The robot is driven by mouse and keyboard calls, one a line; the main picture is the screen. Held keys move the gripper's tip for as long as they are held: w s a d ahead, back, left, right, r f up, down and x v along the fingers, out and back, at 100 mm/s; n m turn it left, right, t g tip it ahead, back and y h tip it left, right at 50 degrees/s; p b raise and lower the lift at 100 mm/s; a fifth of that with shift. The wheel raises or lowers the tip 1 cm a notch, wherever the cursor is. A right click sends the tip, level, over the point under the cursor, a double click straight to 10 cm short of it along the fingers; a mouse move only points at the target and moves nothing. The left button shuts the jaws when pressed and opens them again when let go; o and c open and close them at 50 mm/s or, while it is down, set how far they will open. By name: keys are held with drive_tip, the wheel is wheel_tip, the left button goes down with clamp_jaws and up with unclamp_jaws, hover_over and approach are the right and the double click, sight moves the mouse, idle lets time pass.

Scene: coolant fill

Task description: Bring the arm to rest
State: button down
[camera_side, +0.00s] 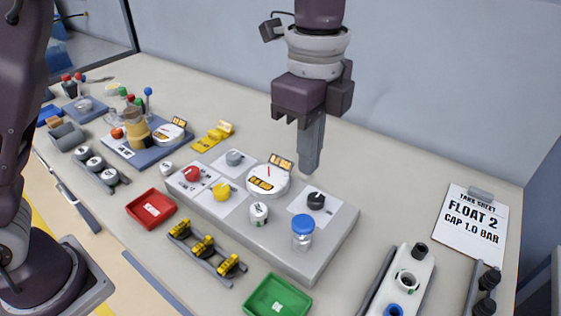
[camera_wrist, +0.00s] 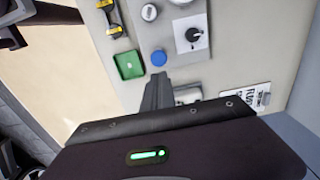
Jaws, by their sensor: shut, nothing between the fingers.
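My gripper (camera_side: 311,168) hangs pointing down above the back right part of the grey panel box (camera_side: 283,251). Its fingers are together with nothing between them. It is apart from the panel, and the black knob (camera_side: 316,201) lies just below it in the side view. In the wrist view the shut fingers (camera_wrist: 157,88) reach up toward the blue-capped bottle (camera_wrist: 158,58), which stands on the panel's front right. My arm comes down from the top of the side view.
The panel also carries a red knob (camera_side: 191,174), a yellow knob (camera_side: 221,191) and a round gauge (camera_side: 268,181). A red tray (camera_side: 151,208) and a green tray (camera_side: 277,297) lie in front. A task sheet (camera_side: 471,226) lies at the right. The table behind the panel is clear.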

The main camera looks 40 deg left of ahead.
drive_tip(key=s+a+r+n+t, duration=0.25)
drive_tip(key=s+a+n, duration=0.2)
drive_tip(key=a, duration=0.25)
drive_tip(key=s+a+r+n+t, duration=0.1)
drive_tip(key=s+a+r+n, duration=0.35)
drive_tip(key=a, duration=0.25)
drive_tip(key=s+a+f+n+t, duration=0.1)
drive_tip(key=s+a+f+n, duration=0.1)
drive_tip(key=s+a+n, duration=0.1)
drive_tip(key=s+a+f+n+t, duration=0.1)
drive_tip(key=s+a+f+n, duration=0.2)
drive_tip(key=s+n, duration=0.3)
drive_tip(key=shift+s+a+f, duration=0.3)
drive_tip(key=shift+s+a, duration=0.15)
drive_tip(key=shift+s, duration=0.55)
idle(4.0)
